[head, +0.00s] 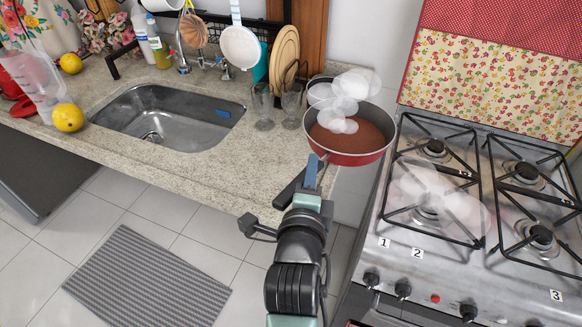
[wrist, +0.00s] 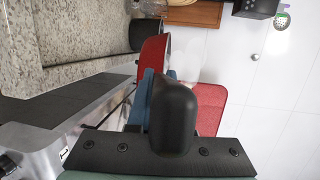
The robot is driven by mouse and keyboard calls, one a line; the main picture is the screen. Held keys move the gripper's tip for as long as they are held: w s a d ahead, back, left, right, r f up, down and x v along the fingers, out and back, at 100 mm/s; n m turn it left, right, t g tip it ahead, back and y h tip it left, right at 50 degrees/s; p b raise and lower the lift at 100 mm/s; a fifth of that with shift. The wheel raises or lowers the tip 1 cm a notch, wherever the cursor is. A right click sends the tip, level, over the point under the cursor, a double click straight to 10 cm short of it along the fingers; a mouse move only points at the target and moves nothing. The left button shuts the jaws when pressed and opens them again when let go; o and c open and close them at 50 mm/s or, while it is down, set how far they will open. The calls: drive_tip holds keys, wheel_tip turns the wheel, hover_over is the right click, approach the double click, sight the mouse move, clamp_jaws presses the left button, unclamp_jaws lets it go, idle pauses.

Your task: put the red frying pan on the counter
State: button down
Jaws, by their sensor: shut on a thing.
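The red frying pan (head: 368,156) is in the head view, held up by the right end of the stone counter (head: 258,160), beside the stove. It looks about level, with a brown inside and white puffs like steam over it. My gripper (head: 312,172) is shut on the pan at its near side, where the handle is mostly hidden by the fingers. In the wrist view the pan's red side (wrist: 152,54) shows just beyond my blue fingers. The pan overlaps the counter's right edge in the picture; I cannot tell whether it touches the counter.
Two clear glasses (head: 263,108) stand on the counter left of the pan. A steel sink (head: 185,120) lies further left. The gas stove (head: 375,255) is at the right, with white puffs over its front left burner. The front counter strip between sink and pan is clear.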

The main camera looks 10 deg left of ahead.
drive_tip(key=a+n+y+b, duration=0.1)
drive_tip(key=a+n+y, duration=0.15)
drive_tip(key=a, duration=0.75)
drive_tip(key=shift+m+y, duration=0.35)
wheel_tip(320, 180, down, 9)
drive_tip(key=shift+s+d+f+b, duration=0.1)
drive_tip(key=shift+s+b, duration=0.05)
drive_tip(key=shift+b, duration=0.3)
drive_tip(key=shift+f, duration=0.2)
drive_tip(key=c, duration=0.8)
unclamp_jaws()
drive_tip(key=shift+f, duration=0.15)
